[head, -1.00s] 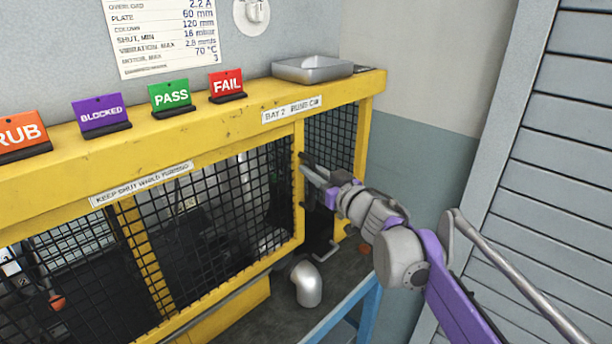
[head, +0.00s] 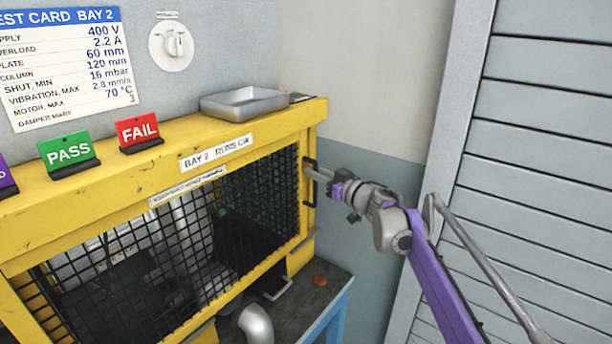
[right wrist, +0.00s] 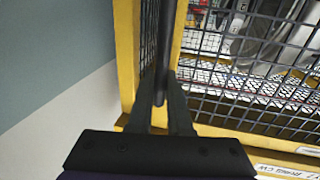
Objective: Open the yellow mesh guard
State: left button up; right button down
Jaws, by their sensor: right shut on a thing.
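The yellow mesh guard (head: 160,250) is a black mesh panel in a yellow frame across the bench front. Its right edge stands at the yellow right-hand post. A dark upright handle (head: 309,183) is on that right edge. My right gripper (head: 318,173) reaches in from the right and is shut on the handle. In the right wrist view, the dark handle bar (right wrist: 167,45) runs between the two fingers of my right gripper (right wrist: 162,95), beside the yellow edge and the mesh. My left gripper is not in view.
On the yellow top beam stand a metal tray (head: 243,104), a green PASS sign (head: 68,151) and a red FAIL sign (head: 138,129). A silver pipe elbow (head: 256,322) and a reddish knob (head: 320,281) are below. A louvred grey panel (head: 545,150) stands at right.

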jog(key=shift+w+d, duration=0.2)
jog(key=shift+w, duration=0.1)
jog(key=c, duration=0.8)
grip_release()
jog(key=shift+c, duration=0.2)
jog(key=b+v, duration=0.1)
jog(key=v, duration=1)
